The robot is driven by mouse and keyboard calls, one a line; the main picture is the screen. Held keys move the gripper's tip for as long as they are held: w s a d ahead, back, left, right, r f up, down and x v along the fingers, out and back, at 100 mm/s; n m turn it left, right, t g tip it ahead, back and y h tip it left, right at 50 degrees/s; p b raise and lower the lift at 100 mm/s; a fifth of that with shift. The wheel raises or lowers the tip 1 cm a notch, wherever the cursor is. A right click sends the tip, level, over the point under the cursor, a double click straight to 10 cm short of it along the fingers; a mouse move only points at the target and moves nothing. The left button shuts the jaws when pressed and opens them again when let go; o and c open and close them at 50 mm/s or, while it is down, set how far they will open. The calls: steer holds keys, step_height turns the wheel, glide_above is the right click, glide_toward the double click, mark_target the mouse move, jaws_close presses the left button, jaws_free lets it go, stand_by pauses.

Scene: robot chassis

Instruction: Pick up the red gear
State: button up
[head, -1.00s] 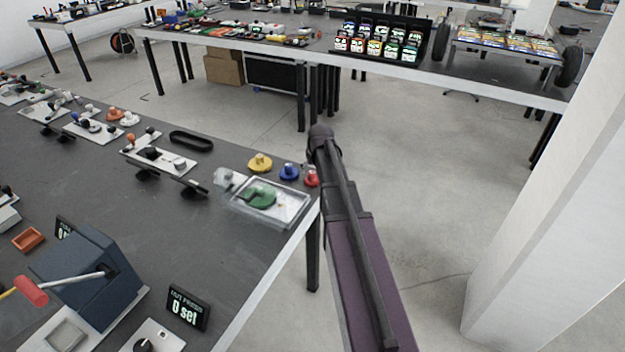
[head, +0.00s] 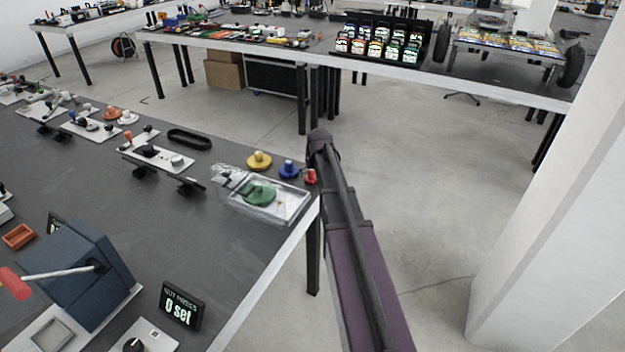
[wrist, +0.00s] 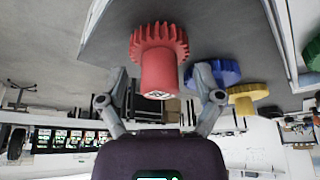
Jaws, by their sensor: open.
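The red gear (head: 311,177) stands at the right corner of the near table in the head view, partly hidden by my arm. In the wrist view the red gear (wrist: 159,52), a toothed disc with a smooth hub, shows upside down and close. My gripper (wrist: 163,76) is open, with one finger on each side of the hub. I cannot tell whether either finger touches it. In the head view my gripper's fingers are hidden behind my own arm.
A blue gear (head: 289,169) and a yellow gear (head: 259,160) stand close left of the red one. A clear tray (head: 291,205) holds a green gear (head: 259,192). The near table's edge (head: 283,262) is beside my arm. Open floor (head: 420,190) lies right.

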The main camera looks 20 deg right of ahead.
stand_by(0.6)
jaws_close()
